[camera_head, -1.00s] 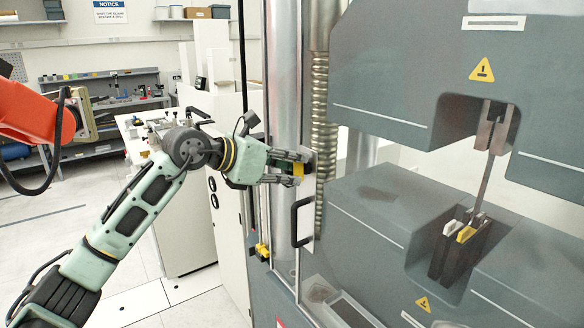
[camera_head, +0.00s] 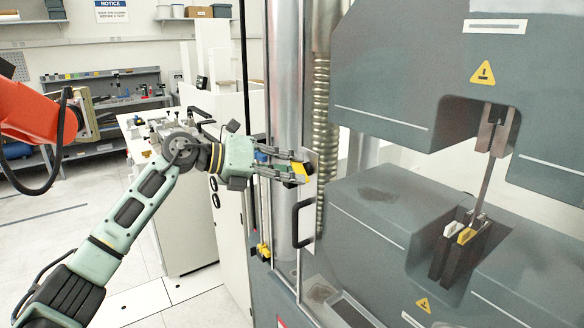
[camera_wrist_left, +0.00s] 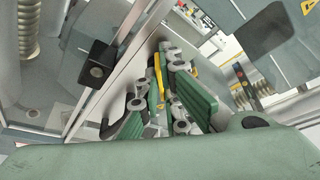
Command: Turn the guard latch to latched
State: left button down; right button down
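The guard latch (camera_head: 302,168) is a small yellow handle on the edge of the clear guard, beside the bright column of the testing machine. It stands tilted in the head view. My left gripper (camera_head: 298,171) reaches it from the left, with its fingertips around the yellow handle. In the left wrist view the yellow latch (camera_wrist_left: 158,72) shows as a thin strip between the green finger pads of my left gripper (camera_wrist_left: 160,85), which look closed on it. The fingers hide part of the latch. My right gripper is in neither view.
A black guard handle (camera_head: 297,222) stands just below my left gripper. The grey testing machine (camera_head: 390,60) fills the right side, with a specimen (camera_head: 484,180) between its grips. An orange arm (camera_head: 35,115) is at the far left. A white cabinet (camera_head: 180,220) stands behind my arm.

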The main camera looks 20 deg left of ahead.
pick_arm(q)
jog(key=n+h, duration=0.2)
jog(key=n, duration=0.1)
jog(key=shift+w+a+f+n, duration=0.15)
jog(key=shift+a+n, duration=0.05)
jog(key=shift+n, duration=0.1)
jog(key=n+h+p, duration=0.1)
jog(key=n, duration=0.2)
jog(key=shift+f, duration=0.2)
jog(key=shift+h, duration=0.3)
jog(key=shift+n, duration=0.5)
jog(key=c, duration=2)
grip_release()
